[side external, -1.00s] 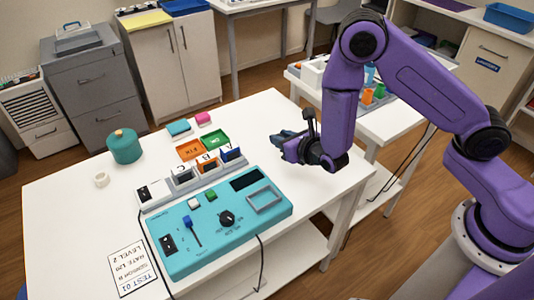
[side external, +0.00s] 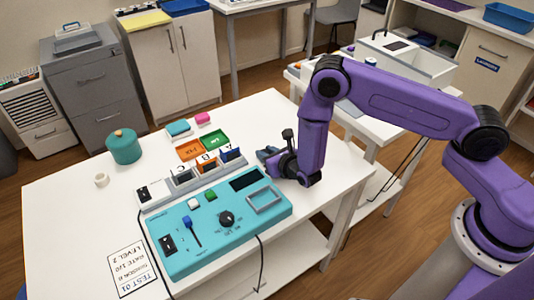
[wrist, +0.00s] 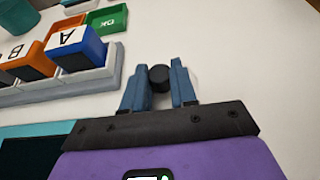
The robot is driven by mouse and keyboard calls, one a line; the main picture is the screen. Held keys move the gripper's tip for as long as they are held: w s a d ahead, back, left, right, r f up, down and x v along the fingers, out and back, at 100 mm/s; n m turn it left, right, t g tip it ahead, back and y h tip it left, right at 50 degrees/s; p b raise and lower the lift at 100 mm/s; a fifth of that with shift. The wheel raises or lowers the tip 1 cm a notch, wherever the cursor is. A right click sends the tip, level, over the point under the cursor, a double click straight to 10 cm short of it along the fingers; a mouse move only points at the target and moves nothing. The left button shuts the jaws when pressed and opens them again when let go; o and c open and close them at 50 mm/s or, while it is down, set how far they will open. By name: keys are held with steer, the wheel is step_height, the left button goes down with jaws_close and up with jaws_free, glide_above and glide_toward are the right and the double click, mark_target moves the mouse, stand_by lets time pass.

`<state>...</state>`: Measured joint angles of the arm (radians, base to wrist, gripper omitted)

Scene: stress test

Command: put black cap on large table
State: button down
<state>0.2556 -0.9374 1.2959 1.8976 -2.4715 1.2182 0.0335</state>
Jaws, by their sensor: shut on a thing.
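The black cap (wrist: 160,76) is a small dark round piece between my gripper's blue fingers in the wrist view. My gripper (wrist: 160,70) is shut on it. In the side view my gripper (side external: 264,154) is low over the right part of the large white table (side external: 75,200), just past the far right corner of the teal console. The cap cannot be made out in the side view. A pale, round, faint shape shows by the right finger in the wrist view. Whether the cap touches the table is hard to tell.
The teal console (side external: 180,248) has a row of lettered blocks (side external: 208,163) behind it. Green (side external: 216,137) and orange (side external: 189,150) trays, a teal pot (side external: 123,147) and a white ring (side external: 101,180) stand farther back. A side table with a white bin (side external: 430,68) is at right.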

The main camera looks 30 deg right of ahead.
steer(key=shift+f, duration=0.1)
steer(key=c, duration=0.9)
jaws_free()
